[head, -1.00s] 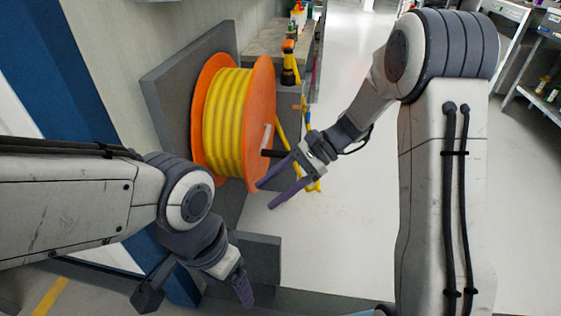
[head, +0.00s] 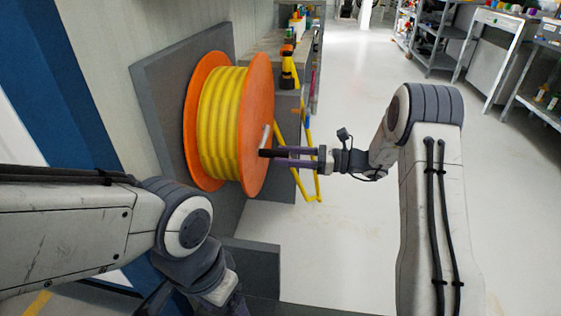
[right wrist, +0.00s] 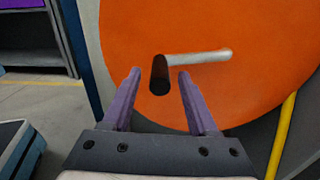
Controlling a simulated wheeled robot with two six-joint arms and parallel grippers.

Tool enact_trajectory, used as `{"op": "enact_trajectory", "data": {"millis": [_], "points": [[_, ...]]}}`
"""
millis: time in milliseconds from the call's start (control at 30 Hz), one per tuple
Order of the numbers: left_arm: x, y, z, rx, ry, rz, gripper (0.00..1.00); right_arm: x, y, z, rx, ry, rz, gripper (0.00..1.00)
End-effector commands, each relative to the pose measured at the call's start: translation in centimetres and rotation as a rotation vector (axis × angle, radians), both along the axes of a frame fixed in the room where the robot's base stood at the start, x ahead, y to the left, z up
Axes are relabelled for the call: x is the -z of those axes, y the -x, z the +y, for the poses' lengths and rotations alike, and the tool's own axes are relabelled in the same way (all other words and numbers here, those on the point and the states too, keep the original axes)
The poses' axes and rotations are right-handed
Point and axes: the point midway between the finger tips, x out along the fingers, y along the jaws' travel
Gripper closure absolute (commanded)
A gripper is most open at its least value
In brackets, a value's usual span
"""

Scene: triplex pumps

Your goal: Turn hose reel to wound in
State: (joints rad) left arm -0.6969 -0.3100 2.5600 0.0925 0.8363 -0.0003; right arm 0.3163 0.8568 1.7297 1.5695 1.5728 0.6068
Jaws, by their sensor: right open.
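The hose reel has an orange flange (head: 257,120) on each side and yellow hose (head: 219,110) wound between them. A pale crank arm (right wrist: 200,58) on the near flange ends in a black handle (right wrist: 159,76). My right gripper (head: 274,157) is open at the reel's face. In the right wrist view its purple fingers stand on either side of the black handle, with gaps showing, so it is not gripped. My left gripper (head: 222,290) is low at the left, its fingers mostly cut off by the picture's bottom edge.
The reel stands against a grey panel (head: 150,85). A low grey block (head: 252,262) is below it. Yellow hose (head: 305,188) hangs to the right of the reel, beside a bench with an orange-and-black item (head: 288,65). Open floor (head: 370,225) lies to the right; shelves stand beyond.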

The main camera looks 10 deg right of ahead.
Motion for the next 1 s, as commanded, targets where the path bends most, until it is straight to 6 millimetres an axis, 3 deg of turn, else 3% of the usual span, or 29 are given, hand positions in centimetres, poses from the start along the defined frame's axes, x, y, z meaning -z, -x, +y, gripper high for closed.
{"op": "enact_trajectory", "data": {"millis": [200,467,633,1000], "points": [[0.9,0.0,0.0,0.000,0.000,0.000,0.19,0.0,-0.5,1.6,-0.001,0.000,-0.001,0.41],[0.8,0.0,0.0,0.000,0.000,0.000,0.19,0.0,-0.5,1.7,0.000,0.001,0.000,0.41],[0.8,0.0,0.0,0.000,0.000,0.000,0.19,0.0,-0.5,1.7,0.000,0.001,0.000,1.00],[0.8,0.0,0.0,0.000,0.000,0.000,0.19,0.0,-0.5,1.7,0.000,0.001,0.000,1.00]]}}
